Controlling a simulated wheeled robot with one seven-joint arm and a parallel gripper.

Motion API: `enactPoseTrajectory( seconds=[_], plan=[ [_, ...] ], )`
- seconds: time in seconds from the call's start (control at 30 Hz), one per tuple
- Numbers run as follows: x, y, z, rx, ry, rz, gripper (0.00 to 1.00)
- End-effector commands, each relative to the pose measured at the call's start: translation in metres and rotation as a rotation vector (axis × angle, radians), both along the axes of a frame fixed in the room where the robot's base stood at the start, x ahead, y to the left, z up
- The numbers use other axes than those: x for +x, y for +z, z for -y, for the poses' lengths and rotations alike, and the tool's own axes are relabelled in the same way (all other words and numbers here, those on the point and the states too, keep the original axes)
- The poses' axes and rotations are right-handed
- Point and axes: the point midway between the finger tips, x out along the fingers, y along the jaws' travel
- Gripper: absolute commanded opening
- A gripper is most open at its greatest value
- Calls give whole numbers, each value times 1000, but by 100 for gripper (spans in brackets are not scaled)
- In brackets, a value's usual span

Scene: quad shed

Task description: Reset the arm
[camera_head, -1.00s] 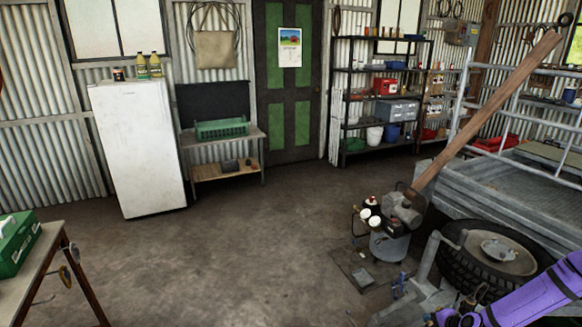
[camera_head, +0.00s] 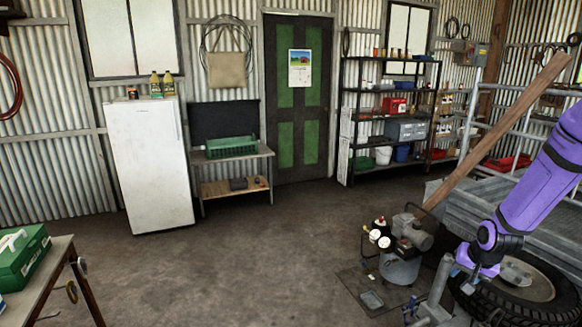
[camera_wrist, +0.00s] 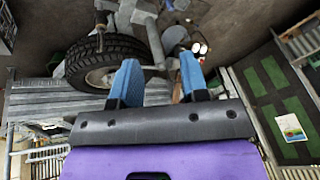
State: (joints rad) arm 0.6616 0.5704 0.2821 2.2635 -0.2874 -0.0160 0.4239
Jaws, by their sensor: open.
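My gripper (camera_wrist: 160,78) shows in the wrist view with its two blue fingers apart and nothing between them. Its dark bracket and purple wrist fill the lower middle of that view. In the head view my purple arm comes in from the right edge and slopes down to the left, its lower end in front of the tyre (camera_head: 525,285). I cannot make out the fingers clearly there. The tyre also shows beyond the fingers in the wrist view (camera_wrist: 112,50).
A small compressor (camera_head: 400,262) stands left of the tyre, and a wooden plank (camera_head: 500,135) leans over the metal trailer (camera_head: 440,196) behind. A white fridge (camera_head: 150,165), low bench (camera_head: 236,187) and shelving (camera_head: 390,120) line the back. A table (camera_head: 42,275) with a green box (camera_head: 20,258) is at lower left. The middle floor is clear.

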Motion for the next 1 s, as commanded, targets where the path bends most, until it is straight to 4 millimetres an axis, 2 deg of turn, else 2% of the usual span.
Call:
enactPoseTrajectory(
  seconds=[0.03, 0.1, 0.47, 0.7, 1.0],
  plan=[
    [0, 19, -6, -27, 22, 2, 41],
    [-3, 42, -13, -57, 47, -7, 41],
    [-35, 151, -58, -186, 164, -24, 41],
    [-72, 214, -92, -241, 234, -19, 41],
    [-134, 276, -133, -274, 320, 6, 41]
  ],
)
